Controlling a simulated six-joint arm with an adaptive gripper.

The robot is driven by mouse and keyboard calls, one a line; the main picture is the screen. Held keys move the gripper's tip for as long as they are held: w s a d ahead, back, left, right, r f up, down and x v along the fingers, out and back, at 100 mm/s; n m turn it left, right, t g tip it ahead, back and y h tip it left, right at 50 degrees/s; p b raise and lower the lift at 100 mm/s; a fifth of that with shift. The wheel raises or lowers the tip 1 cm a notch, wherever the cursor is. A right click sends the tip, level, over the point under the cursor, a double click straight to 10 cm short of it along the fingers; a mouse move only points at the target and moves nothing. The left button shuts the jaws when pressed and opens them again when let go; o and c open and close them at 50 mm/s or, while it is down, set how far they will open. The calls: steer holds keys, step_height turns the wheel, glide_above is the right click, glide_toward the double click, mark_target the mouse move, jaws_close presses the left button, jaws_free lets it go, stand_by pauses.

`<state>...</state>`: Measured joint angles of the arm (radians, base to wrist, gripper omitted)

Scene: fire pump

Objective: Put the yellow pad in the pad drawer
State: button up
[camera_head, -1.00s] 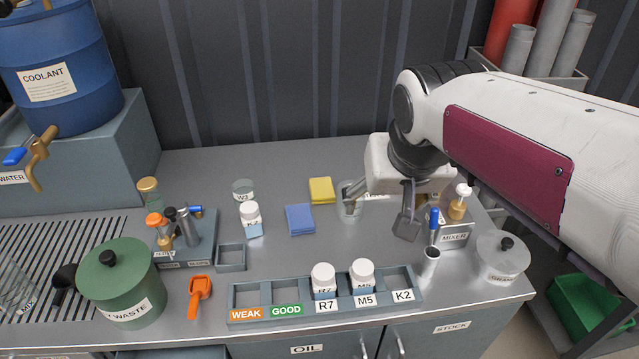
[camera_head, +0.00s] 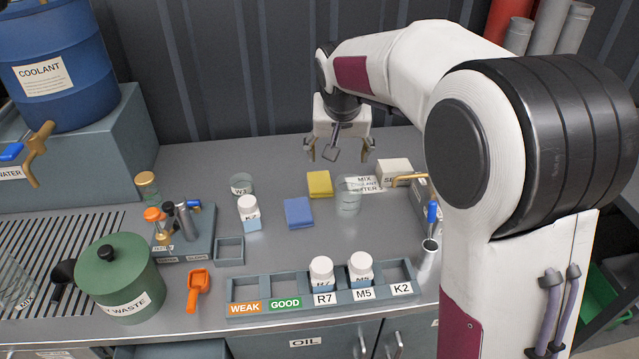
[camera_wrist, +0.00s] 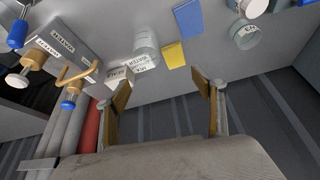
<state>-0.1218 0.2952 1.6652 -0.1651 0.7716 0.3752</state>
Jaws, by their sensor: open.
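The yellow pad (camera_head: 319,184) lies flat on the grey bench, just behind a blue pad (camera_head: 299,212). It also shows in the wrist view (camera_wrist: 174,55), beyond my fingertips, with the blue pad (camera_wrist: 188,18) beside it. My gripper (camera_head: 338,152) is open and empty, held above the back of the bench, behind and slightly right of the yellow pad. In the wrist view its two fingers (camera_wrist: 165,92) are spread wide.
A glass beaker (camera_head: 349,197) stands close to the right of the yellow pad. A glass jar (camera_head: 241,185) and a white-capped bottle (camera_head: 249,213) stand to the left. A rack (camera_head: 250,296) with two bottles lies in front. My arm hides the right end of the bench.

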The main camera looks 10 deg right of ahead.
steer(key=w+a+f, duration=0.2)
steer(key=w+f, duration=0.6)
steer(key=w, duration=0.1)
steer(key=shift+a, duration=0.35)
steer(key=shift+f, duration=0.1)
glide_above(320, 181)
steer(key=s, duration=0.3)
steer(key=shift+w+a+f, duration=0.1)
steer(key=shift+f, duration=1.45)
steer(key=shift+w+a+f, duration=0.1)
steer(key=shift+f, duration=1.4)
steer(key=shift+f, duration=0.15)
steer(key=shift+x, duration=2.45)
steer(key=shift+s, duration=0.1)
steer(key=c, duration=1.1)
steer(key=shift+o, duration=0.2)
